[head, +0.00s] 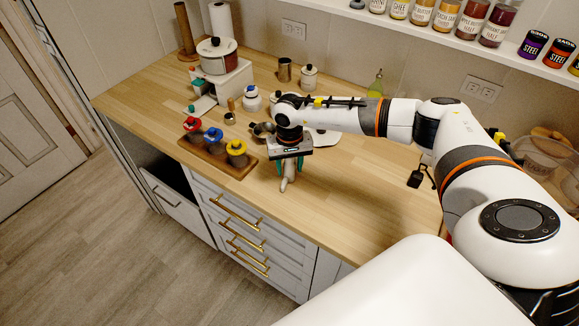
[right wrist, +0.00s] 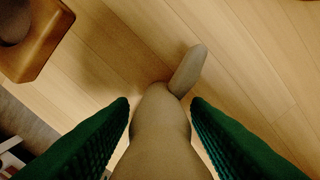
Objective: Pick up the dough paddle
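The dough paddle (head: 288,180) is a pale grey-beige, smooth piece with a narrower rounded end, at the counter's front part in the head view. In the right wrist view the dough paddle (right wrist: 160,125) runs up between the fingers, its rounded end pointing up and right. My right gripper (head: 289,168) points down over it, one green finger on each side. In the right wrist view the right gripper (right wrist: 160,104) looks open around it, with narrow gaps by the fingertips. Part of the paddle is hidden by the gripper. My left gripper is not in view.
A wooden tray (head: 213,161) with colourful-lidded jars stands just left of my gripper. A small black object (head: 418,178) is at right. Bare counter (head: 350,195) lies right of the paddle.

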